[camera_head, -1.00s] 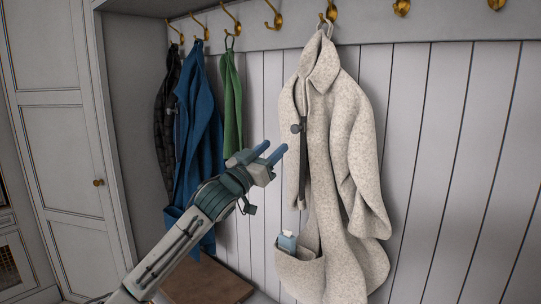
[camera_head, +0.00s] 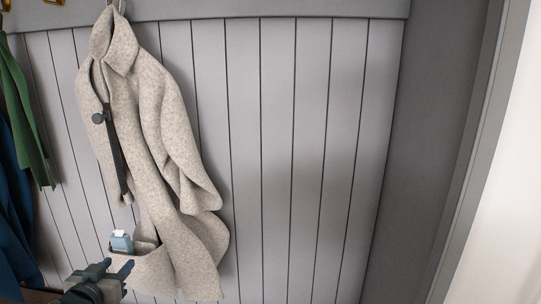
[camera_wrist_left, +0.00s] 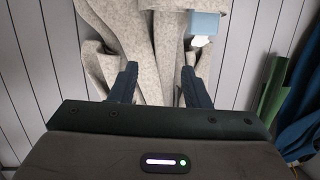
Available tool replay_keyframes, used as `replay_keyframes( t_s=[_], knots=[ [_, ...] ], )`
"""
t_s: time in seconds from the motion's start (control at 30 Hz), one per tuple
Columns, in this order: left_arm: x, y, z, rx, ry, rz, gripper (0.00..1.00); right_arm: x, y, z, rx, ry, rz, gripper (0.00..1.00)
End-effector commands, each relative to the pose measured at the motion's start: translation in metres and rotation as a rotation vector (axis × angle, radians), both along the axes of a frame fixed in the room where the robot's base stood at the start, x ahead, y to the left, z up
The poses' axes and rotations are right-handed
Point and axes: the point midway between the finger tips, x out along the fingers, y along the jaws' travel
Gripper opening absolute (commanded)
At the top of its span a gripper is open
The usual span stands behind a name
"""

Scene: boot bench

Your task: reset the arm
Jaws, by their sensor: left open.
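My left gripper (camera_head: 118,267) is low in the head view, just below and in front of a coat pocket. Its jaws are open and empty; in the left wrist view the two dark fingers (camera_wrist_left: 158,82) stand apart with coat cloth beyond them. The speckled cream coat (camera_head: 155,110) hangs on the wall at left. A light-blue packet with a white top (camera_head: 121,243) sticks out of its pocket. It also shows in the left wrist view (camera_wrist_left: 205,23), beyond the fingers. Most of my left arm is out of the head view. My right gripper is not seen.
A green cloth (camera_head: 25,110) and a blue garment (camera_head: 14,215) hang at the far left. The panelled wall (camera_head: 290,150) right of the coat is bare. A grey side panel (camera_head: 430,140) bounds it at right.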

Motion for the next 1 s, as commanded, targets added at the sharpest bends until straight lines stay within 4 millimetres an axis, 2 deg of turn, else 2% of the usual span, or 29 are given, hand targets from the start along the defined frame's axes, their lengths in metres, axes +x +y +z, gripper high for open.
replay_keyframes(
  t_s=[0.03, 0.1, 0.17, 0.2, 0.3, 0.5, 0.83, 0.9, 1.0],
  knots=[
    [-0.021, -0.012, -0.037, 0.000, 0.092, 0.005, 0.43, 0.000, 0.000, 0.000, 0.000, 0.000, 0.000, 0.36],
    [-0.052, -0.024, -0.080, 0.016, 0.216, 0.015, 0.43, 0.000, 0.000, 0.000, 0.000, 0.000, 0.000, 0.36],
    [-0.082, -0.034, -0.113, 0.025, 0.323, 0.020, 0.43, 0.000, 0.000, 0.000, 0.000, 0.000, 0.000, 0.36],
    [-0.103, -0.041, -0.133, 0.033, 0.395, 0.024, 0.43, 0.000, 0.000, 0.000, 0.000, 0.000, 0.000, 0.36],
    [-0.152, -0.054, -0.171, 0.046, 0.551, 0.024, 0.43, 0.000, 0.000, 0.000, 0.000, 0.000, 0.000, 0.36],
    [-0.229, -0.073, -0.212, 0.061, 0.776, 0.016, 0.43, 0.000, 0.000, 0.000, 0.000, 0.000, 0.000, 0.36],
    [-0.329, -0.096, -0.241, 0.061, 1.056, -0.008, 0.43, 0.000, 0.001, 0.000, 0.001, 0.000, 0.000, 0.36],
    [-0.317, -0.092, -0.261, 0.065, 1.053, -0.005, 0.43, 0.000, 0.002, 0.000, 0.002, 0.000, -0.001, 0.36],
    [-0.310, -0.090, -0.286, 0.063, 1.061, -0.003, 0.43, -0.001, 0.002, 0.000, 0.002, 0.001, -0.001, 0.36]
  ],
)
